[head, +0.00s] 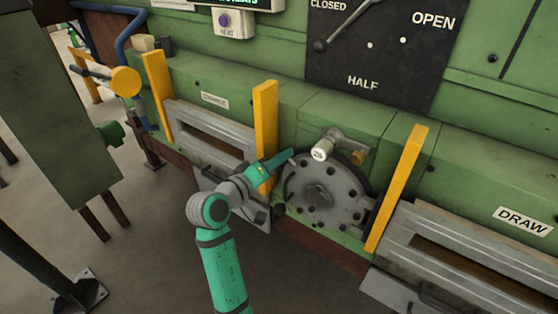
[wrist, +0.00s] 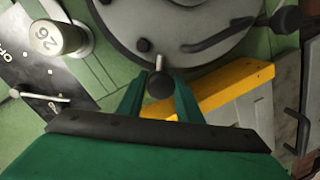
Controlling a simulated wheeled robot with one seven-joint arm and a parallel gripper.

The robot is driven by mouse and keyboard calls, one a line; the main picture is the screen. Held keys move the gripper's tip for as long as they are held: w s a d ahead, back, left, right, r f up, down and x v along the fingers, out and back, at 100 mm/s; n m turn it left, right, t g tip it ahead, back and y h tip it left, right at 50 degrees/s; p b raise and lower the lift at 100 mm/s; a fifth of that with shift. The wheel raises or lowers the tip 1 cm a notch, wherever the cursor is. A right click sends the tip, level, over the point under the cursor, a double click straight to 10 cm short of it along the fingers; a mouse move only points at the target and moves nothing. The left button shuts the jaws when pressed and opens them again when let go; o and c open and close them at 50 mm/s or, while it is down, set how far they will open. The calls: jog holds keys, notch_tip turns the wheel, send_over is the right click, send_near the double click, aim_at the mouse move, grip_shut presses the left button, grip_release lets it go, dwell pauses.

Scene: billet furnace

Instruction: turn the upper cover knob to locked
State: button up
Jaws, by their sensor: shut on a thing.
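The round grey cover (head: 318,197) is bolted into the green furnace front, and its edge fills the top of the wrist view (wrist: 185,20). The upper cover knob (wrist: 160,84) is a dark ball on a short pale pin at the cover's rim. My gripper (wrist: 160,82) is shut on it, with one green finger on each side. In the head view my gripper (head: 291,154) reaches the cover's upper-left rim, and the held knob cannot be made out there. No locked mark on the knob is readable.
A pale cylinder marked 26 (wrist: 58,38) juts out close beside my gripper. A second dark knob (wrist: 287,19) sits lower on the rim. Yellow posts (head: 265,130) (head: 397,188) flank the cover. Trays and slots (head: 430,250) stick out on both sides. The floor in front is clear.

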jog(key=shift+f+m+y, duration=0.25)
jog(key=shift+m+y, duration=0.05)
jog(key=shift+m, duration=0.6)
jog(key=shift+a, duration=0.1)
jog(key=o, duration=1)
jog(key=shift+r, duration=0.1)
jog(key=shift+s, duration=0.1)
jog(key=v, duration=1)
jog(key=shift+s+a, duration=0.2)
jog(key=shift+s, duration=0.1)
